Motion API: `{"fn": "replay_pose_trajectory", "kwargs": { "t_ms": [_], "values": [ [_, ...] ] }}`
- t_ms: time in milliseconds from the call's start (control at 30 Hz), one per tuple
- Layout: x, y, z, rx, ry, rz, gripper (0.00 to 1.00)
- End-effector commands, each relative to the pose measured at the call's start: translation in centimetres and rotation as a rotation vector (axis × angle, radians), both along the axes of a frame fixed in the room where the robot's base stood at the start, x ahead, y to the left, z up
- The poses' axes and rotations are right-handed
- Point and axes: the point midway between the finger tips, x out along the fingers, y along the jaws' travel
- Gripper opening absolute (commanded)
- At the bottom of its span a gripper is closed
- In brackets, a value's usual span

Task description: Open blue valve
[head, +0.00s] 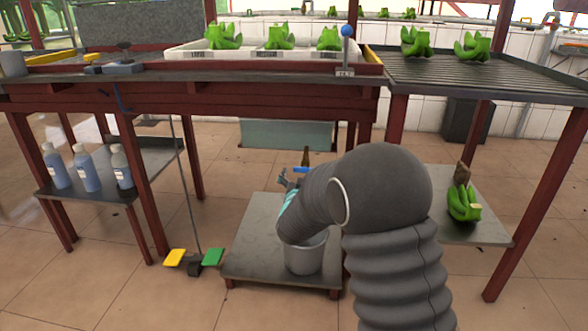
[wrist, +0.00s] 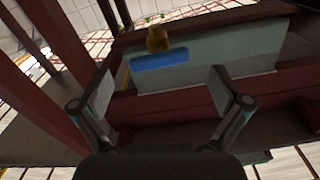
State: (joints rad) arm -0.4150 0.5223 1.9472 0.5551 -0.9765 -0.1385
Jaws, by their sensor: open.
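The blue valve handle (head: 301,170) shows in the head view below the red-framed table, in front of a pale grey-green panel. A small brass fitting (head: 305,155) rises just behind it. In the wrist view the blue handle (wrist: 160,60) lies nearly level across the picture, with the brass fitting (wrist: 157,38) above it. My gripper (wrist: 162,88) is open and empty, its two fingers apart on either side of the handle's lower side in the picture. The handle looks beyond the fingertips; contact is not visible. In the head view my arm partly hides the gripper.
A grey metal bucket (head: 304,254) stands on a low platform (head: 255,262) beneath my arm. Red table legs and beams surround the space. Yellow and green pedals (head: 194,262) are at left, bottles (head: 87,168) on a shelf, and green bananas (head: 463,203) at right.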

Motion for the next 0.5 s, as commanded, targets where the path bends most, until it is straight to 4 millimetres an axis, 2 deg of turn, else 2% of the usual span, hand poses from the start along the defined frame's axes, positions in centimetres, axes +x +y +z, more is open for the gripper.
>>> {"fn": "replay_pose_trajectory", "kwargs": {
  "t_ms": [33,200,500],
  "values": [
    [1.0,-0.2,-0.1,0.000,0.001,-0.003,0.99],
    [3.3,0.0,0.0,0.001,0.001,0.002,0.99],
    [4.7,0.1,0.0,0.000,0.001,0.005,0.99]
  ]
}}
